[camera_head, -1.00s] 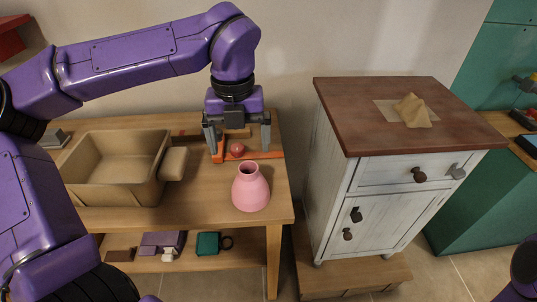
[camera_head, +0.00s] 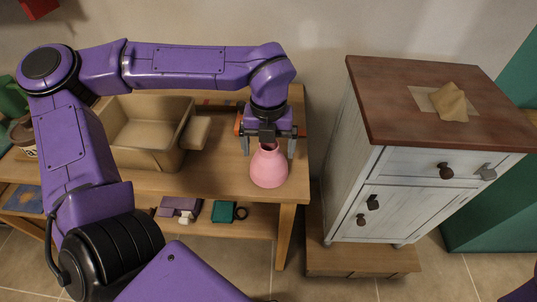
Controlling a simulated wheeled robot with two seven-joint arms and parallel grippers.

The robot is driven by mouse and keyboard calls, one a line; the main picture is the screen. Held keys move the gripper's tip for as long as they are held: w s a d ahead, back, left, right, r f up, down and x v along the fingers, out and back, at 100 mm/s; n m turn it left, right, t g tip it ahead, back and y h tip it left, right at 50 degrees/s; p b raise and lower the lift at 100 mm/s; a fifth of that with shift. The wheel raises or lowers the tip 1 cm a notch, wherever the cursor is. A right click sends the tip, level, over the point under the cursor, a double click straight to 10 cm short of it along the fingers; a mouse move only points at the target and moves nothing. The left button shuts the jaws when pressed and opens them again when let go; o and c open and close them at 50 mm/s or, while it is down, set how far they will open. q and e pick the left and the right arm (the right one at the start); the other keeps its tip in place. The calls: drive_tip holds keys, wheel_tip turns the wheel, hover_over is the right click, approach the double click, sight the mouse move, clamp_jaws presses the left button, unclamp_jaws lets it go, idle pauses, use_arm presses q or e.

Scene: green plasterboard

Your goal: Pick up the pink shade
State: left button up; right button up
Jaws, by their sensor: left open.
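The pink shade (camera_head: 269,168), a vase-like form with a narrow neck, stands upright on the wooden table (camera_head: 222,180) near its right end. My left gripper (camera_head: 268,150) is above and behind it, pointing down. Its two fingers are apart, one to each side of the shade's neck. The shade's top is partly hidden by the gripper, and I cannot tell whether the fingers touch it. Only a bit of my right arm shows at the bottom right corner; its gripper is out of view.
A tan bin (camera_head: 150,130) stands on the table left of the shade. A white cabinet with a brown top (camera_head: 420,100) stands to the right, with a folded tan cloth (camera_head: 449,102) on it. A lower shelf holds a teal item (camera_head: 223,212) and a purple box (camera_head: 180,206).

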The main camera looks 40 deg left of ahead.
use_arm(q)
drive_tip(key=shift+w, duration=0.1)
drive_tip(key=c, duration=1.1)
drive_tip(key=shift+c, duration=0.6)
drive_tip(key=shift+r, duration=0.1)
